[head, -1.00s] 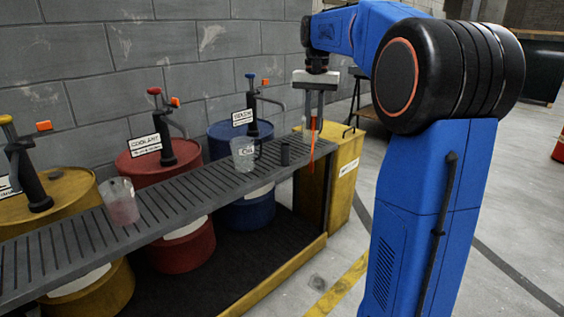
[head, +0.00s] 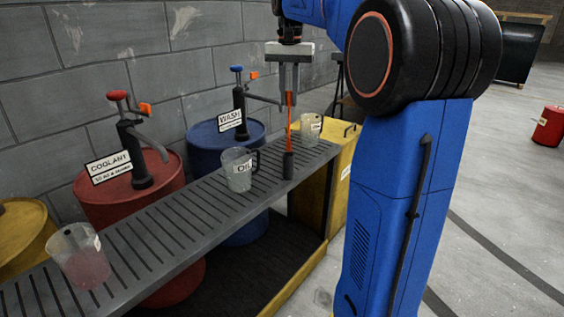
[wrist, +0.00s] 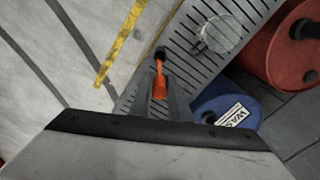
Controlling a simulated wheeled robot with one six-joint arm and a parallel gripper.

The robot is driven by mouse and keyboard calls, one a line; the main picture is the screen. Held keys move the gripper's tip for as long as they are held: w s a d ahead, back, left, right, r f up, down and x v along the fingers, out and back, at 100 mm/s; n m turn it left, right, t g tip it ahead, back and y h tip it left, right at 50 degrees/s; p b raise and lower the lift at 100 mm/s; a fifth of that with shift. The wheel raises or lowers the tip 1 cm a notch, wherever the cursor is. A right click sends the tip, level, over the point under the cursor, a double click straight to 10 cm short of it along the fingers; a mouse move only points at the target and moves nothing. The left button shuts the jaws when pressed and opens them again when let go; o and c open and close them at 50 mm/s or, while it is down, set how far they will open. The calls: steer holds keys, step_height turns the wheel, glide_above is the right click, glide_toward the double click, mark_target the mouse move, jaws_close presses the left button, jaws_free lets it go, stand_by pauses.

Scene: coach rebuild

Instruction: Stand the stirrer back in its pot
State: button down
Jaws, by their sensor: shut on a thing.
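The stirrer (head: 290,122) is a thin orange-red rod, held upright. My gripper (head: 289,88) is shut on its top end, above the rack. The pot (head: 288,167) is a small dark cylinder standing on the slatted rack. In the head view the stirrer's lower end meets the pot's mouth; its tip is not visible. In the wrist view the stirrer (wrist: 160,80) runs from between the fingers (wrist: 160,98) towards the dark pot (wrist: 160,53). I cannot tell how deep the tip sits in the pot.
Another clear jug (head: 311,128) is behind to the right. A jug with pink liquid (head: 80,258) is near left. Red (head: 110,192) and blue (head: 205,150) drums with pumps stand behind.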

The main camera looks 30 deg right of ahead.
mark_target(289, 126)
step_height(289, 126, down, 10)
steer(key=shift+r, duration=0.2)
stand_by(0.3)
steer(key=shift+f, duration=0.1)
steer(key=c, duration=1.7)
jaws_free()
steer(key=shift+o, duration=0.2)
step_height(289, 126, up, 12)
steer(key=shift+r, duration=0.1)
steer(key=shift+a, duration=0.1)
